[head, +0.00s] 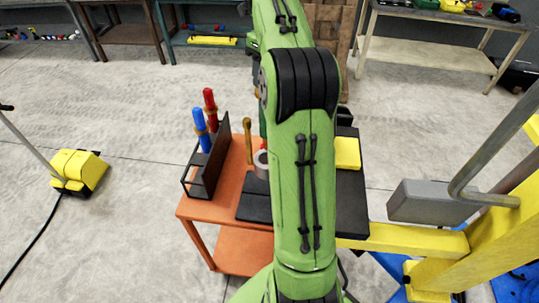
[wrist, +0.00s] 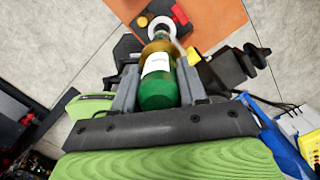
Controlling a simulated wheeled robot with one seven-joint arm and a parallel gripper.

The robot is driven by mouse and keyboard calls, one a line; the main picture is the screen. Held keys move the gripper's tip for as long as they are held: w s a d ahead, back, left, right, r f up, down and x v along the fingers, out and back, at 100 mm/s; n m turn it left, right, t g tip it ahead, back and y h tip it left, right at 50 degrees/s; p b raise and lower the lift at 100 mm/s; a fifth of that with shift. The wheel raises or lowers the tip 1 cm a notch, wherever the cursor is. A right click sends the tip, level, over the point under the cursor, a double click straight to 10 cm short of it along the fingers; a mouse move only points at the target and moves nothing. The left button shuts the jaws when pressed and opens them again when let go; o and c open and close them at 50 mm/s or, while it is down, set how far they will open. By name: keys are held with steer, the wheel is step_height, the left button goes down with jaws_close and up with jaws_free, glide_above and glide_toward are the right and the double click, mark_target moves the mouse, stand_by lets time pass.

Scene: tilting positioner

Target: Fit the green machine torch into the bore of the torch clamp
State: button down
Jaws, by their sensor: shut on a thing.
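The green torch (wrist: 158,88), with a white label and a brass-coloured collar, is in the wrist view. My gripper (wrist: 159,68) is shut on it, one grey finger on each side. The torch's far end points to the top of the wrist view, toward a pale grey ring (wrist: 178,30). In that view the end overlaps the ring; I cannot tell whether it is inside, touching or above it. A grey ring (head: 261,160) also shows beside my arm in the head view. I cannot tell for sure which part is the torch clamp. My arm hides the gripper in the head view.
An orange table (head: 226,212) carries a black plate (head: 253,208), a yellow block (head: 347,153) and a rack with red and blue-handled tools (head: 203,170). A yellow frame (head: 395,238) with a grey box stands at the right.

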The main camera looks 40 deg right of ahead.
step_height(320, 180, down, 25)
steer(key=b, duration=0.4)
steer(key=shift+w+r, duration=0.1)
steer(key=shift+r, duration=0.1)
steer(key=shift+f, duration=0.15)
steer(key=c, duration=1)
jaws_free()
steer(key=shift+f, duration=0.1)
steer(key=o, duration=0.4)
